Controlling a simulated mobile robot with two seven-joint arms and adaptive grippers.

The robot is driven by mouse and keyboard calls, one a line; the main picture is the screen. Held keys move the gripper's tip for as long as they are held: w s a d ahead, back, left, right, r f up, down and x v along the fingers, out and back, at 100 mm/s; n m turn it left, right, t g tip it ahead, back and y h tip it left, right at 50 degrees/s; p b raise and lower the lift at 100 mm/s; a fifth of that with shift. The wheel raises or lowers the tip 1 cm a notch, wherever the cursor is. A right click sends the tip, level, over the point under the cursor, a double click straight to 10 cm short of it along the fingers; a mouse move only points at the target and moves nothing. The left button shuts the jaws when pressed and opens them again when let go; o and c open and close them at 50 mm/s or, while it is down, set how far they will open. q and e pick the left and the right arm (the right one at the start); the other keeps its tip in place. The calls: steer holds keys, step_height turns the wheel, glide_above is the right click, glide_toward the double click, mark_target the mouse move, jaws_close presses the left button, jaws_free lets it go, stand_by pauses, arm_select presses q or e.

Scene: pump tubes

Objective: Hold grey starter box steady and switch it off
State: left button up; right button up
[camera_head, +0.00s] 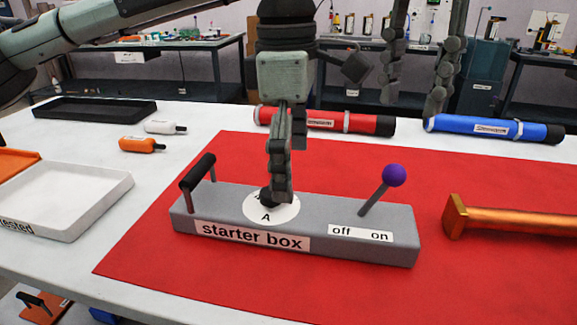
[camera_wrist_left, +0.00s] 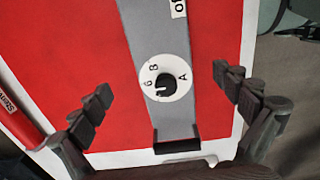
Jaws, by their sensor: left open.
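The grey starter box (camera_head: 320,236) lies on the red mat, with a black handle (camera_head: 198,172) at its left end. A white dial plate (camera_head: 252,212) with a black knob is on its top. Its lever with a purple ball (camera_head: 393,175) leans right, toward the "on" side of the off/on label. My left gripper (camera_head: 288,172) is above the dial, open and pointing down, partly hiding it. In the left wrist view its fingers are spread to either side of the box (camera_wrist_left: 158,38), not seen touching it. My right gripper (camera_head: 417,95) hangs behind the box, fingers apart, empty.
The red mat (camera_head: 470,280) is on a white table. An orange bar (camera_head: 510,220) lies right of the box. Red (camera_head: 345,121) and blue (camera_head: 490,128) tubes lie behind. A white tray (camera_head: 85,218) and small bottles (camera_head: 142,145) are left. The mat's front is clear.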

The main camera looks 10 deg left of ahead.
mark_target(288, 207)
arm_select(q)
steer(key=shift+s+a+f, duration=0.15)
steer(key=shift+a+f, duration=0.15)
steer(key=shift+f, duration=0.45)
step_height(288, 207, down, 7)
steer(key=shift+r, duration=0.1)
steer(key=c, duration=1.6)
steer(key=shift+c, duration=0.8)
arm_select(e)
steer(key=c, duration=0.6)
steer(key=shift+w+d+f, duration=0.1)
steer(key=shift+w, duration=0.05)
jaws_close()
steer(key=w+d+f+n+g+y, duration=0.1)
steer(key=w+d+f+g+y, duration=0.1)
steer(key=w+d+f+y, duration=0.2)
steer(key=w+d+y, duration=0.3)
steer(key=d, duration=0.4)
steer(key=shift+w+d+f+y, duration=0.15)
steer(key=shift+w+y, duration=0.15)
